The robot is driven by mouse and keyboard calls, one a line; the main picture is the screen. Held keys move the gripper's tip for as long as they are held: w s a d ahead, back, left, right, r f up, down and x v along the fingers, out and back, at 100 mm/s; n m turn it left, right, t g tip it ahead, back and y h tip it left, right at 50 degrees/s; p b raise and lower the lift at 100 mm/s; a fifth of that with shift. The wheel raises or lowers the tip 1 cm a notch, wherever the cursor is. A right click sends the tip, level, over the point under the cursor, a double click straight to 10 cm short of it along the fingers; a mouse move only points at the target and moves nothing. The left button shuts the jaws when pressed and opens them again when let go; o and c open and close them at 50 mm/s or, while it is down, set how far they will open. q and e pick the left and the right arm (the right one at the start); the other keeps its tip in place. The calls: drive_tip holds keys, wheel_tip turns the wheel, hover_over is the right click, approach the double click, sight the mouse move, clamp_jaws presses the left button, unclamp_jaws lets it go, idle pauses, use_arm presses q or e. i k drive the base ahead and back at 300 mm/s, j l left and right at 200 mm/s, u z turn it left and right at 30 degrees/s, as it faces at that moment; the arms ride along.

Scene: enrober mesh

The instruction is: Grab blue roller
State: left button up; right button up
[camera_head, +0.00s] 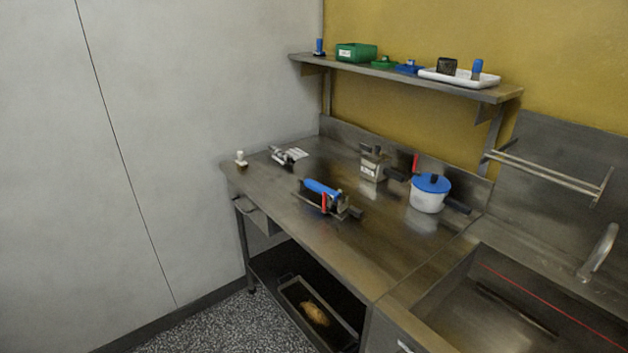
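A blue roller (322,188) lies on the steel table (290,222), left of its middle. It looks like a blue cylinder with dark metal parts at its right end and a red piece below it. Its exact build is too small to tell. Other blue items show too, but the one on the table is the most roller-like. Neither of my grippers shows in the head view.
A white pot with a blue lid (430,192) and a metal container (372,165) stand behind the roller. A wall shelf (400,76) holds boxes and a white tray. A sink (490,310) is at right. The table's front left is clear.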

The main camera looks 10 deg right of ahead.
sight(318, 187)
drive_tip(key=z, duration=0.55)
drive_tip(key=i+j+z, duration=0.1)
drive_tip(key=z, duration=0.3)
drive_tip(key=j+z, duration=0.3)
drive_tip(key=z, duration=0.15)
drive_tip(key=i+j+z, duration=0.1)
drive_tip(key=j+z, duration=0.15)
drive_tip(key=z, duration=0.15)
drive_tip(key=j+z, duration=0.25)
drive_tip(key=j, duration=0.3)
drive_tip(key=j+z, duration=0.3)
drive_tip(key=j, duration=0.2)
